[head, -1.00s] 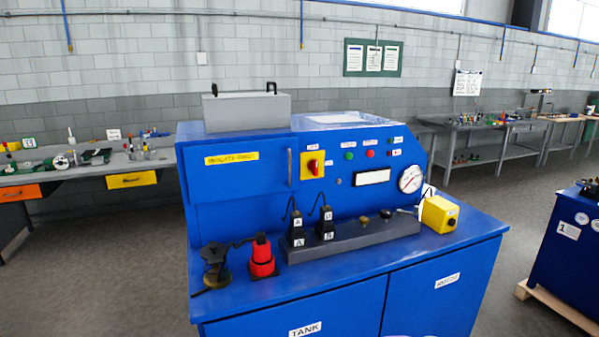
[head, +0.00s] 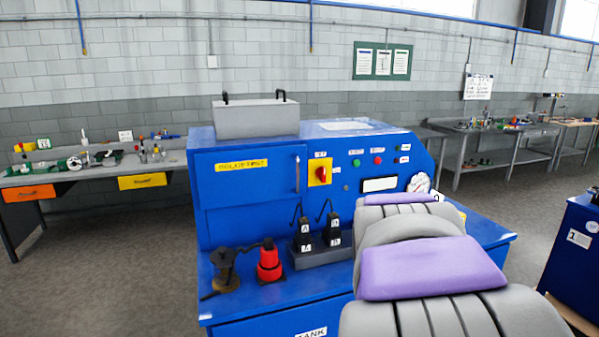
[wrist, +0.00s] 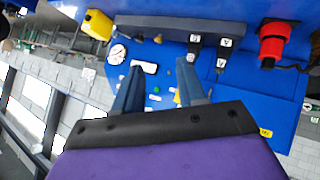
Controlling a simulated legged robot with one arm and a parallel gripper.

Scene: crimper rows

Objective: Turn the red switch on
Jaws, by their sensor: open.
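The red switch (head: 320,174) is a red rotary knob on a yellow plate, on the blue machine's upright front panel, left of the buttons in the head view. Which way its handle points is too small to tell. In the wrist view, which looks upside down, a sliver of its yellow plate (wrist: 178,97) shows beside the right-hand finger; the finger hides most of it. My gripper (wrist: 159,63) is open and empty, its two blue-grey fingers pointing at the machine. In the head view my grey and purple arm reaches forward, hiding the gripper.
On the blue machine's ledge stand a red cylinder (head: 269,262), black levers marked A (head: 303,236) and B (head: 333,232), and a dark metal block (head: 310,257). A gauge (wrist: 117,54) and yellow box (wrist: 98,24) are at the panel's other end. A grey box (head: 255,117) sits on top.

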